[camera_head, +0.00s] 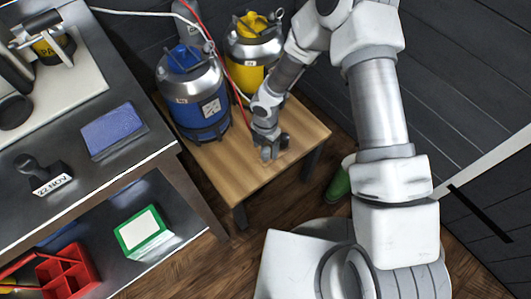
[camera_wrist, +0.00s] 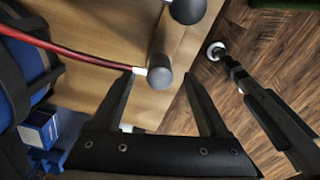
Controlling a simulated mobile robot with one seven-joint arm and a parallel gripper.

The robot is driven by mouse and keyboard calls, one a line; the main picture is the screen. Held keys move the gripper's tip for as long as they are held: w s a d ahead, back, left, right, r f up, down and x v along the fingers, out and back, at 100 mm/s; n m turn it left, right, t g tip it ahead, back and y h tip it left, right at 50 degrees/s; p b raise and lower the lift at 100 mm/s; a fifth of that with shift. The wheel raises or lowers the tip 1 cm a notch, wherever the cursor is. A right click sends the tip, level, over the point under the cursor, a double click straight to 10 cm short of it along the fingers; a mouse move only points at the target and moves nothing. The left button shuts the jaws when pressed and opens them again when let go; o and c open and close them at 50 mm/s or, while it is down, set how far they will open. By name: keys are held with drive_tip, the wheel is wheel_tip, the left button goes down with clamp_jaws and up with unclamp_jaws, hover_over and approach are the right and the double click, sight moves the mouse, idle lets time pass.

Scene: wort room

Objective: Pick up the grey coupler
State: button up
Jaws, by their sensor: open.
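The grey coupler (camera_wrist: 158,70) shows in the wrist view as a dark grey rounded body with a knob-ended part beside it. A red hose (camera_wrist: 75,52) with a pale end meets it from the left. It is over the small wooden table (camera_wrist: 112,78). My gripper (camera_wrist: 160,77) is open, its two dark fingers apart, one on each side of the coupler's near end in the picture. I cannot tell whether they touch it. In the head view my gripper (camera_head: 269,153) is low over the wooden table, and the coupler is hard to make out there.
A blue keg (camera_head: 193,95) and a yellow keg (camera_head: 252,50) stand at the table's back. A dark counter (camera_head: 75,175) with a blue pad (camera_head: 113,130) and stamp (camera_head: 42,175) is at left. Green footwear (camera_head: 340,182) is on the floor.

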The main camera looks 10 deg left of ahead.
sight(266, 148)
wheel_tip(266, 148, down, 4)
drive_tip(key=shift+r+b, duration=0.25)
drive_tip(key=shift+b, duration=0.25)
clamp_jaws()
